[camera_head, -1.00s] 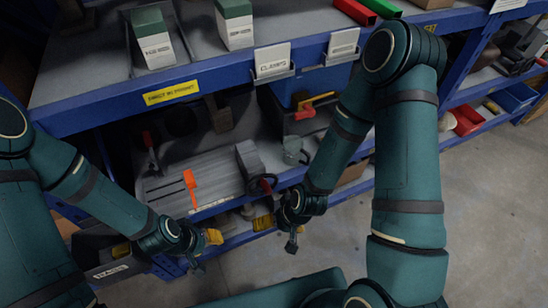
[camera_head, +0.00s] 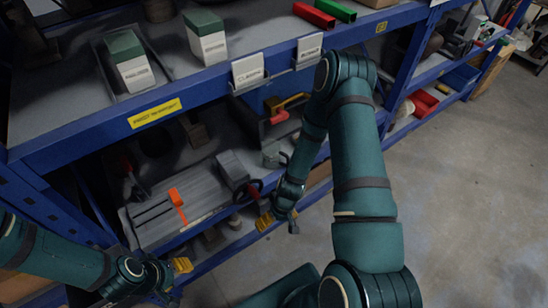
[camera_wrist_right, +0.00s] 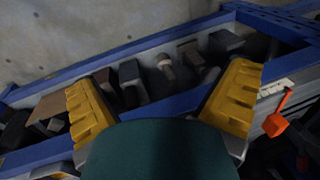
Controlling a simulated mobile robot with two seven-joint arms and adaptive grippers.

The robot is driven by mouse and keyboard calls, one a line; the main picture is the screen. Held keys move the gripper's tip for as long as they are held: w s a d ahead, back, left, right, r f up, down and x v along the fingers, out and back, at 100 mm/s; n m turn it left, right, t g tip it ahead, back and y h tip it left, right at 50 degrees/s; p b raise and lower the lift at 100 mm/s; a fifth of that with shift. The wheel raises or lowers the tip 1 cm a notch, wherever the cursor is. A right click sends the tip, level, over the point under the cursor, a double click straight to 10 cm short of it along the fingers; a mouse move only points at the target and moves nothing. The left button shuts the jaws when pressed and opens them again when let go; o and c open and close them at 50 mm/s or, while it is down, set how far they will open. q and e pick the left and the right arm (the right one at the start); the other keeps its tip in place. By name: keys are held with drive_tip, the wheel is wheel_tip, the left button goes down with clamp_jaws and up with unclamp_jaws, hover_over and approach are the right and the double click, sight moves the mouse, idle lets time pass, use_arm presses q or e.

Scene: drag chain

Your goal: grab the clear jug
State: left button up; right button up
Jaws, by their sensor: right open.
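A small see-through vessel, which looks like the clear jug (camera_head: 271,155), stands on the middle shelf in the head view, just left of my right forearm. It is dim, and the arm may cover part of it. My right gripper (camera_head: 265,221) is below it at the shelf's front, apart from it. The right wrist view shows this gripper (camera_wrist_right: 165,100) open, its two yellow fingers wide apart with nothing held between them. The jug cannot be made out there. My left gripper (camera_head: 181,265) is low at the left; only a yellow finger part shows, so its opening is unclear.
The blue upper shelf edge (camera_head: 110,130) overhangs the middle shelf. A grey slotted plate with an orange handle (camera_head: 177,205) lies left of the jug. A red-and-yellow tool (camera_head: 283,108) is behind it. Several dark blocks lie in the lower shelf (camera_wrist_right: 160,55). The floor (camera_head: 440,220) at right is clear.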

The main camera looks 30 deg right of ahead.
drive_tip(key=w+d+r+n+t, duration=0.1)
drive_tip(key=w+d+n+t, duration=0.15)
drive_tip(key=w+d, duration=0.65)
drive_tip(key=w+d+r+n+t, duration=0.1)
drive_tip(key=w+d+n, duration=0.2)
drive_tip(key=w+d, duration=0.6)
approach(273, 151)
drive_tip(key=shift+n, duration=0.25)
drive_tip(key=a+f, duration=0.3)
drive_tip(key=shift+s+a+f, duration=0.1)
drive_tip(key=shift+s+a, duration=0.2)
drive_tip(key=shift+a, duration=0.1)
drive_tip(key=shift+w+a+f, duration=0.15)
drive_tip(key=shift+w+f, duration=0.15)
drive_tip(key=shift+f, duration=0.25)
drive_tip(key=c, duration=1.1)
drive_tip(key=shift+o, duration=0.2)
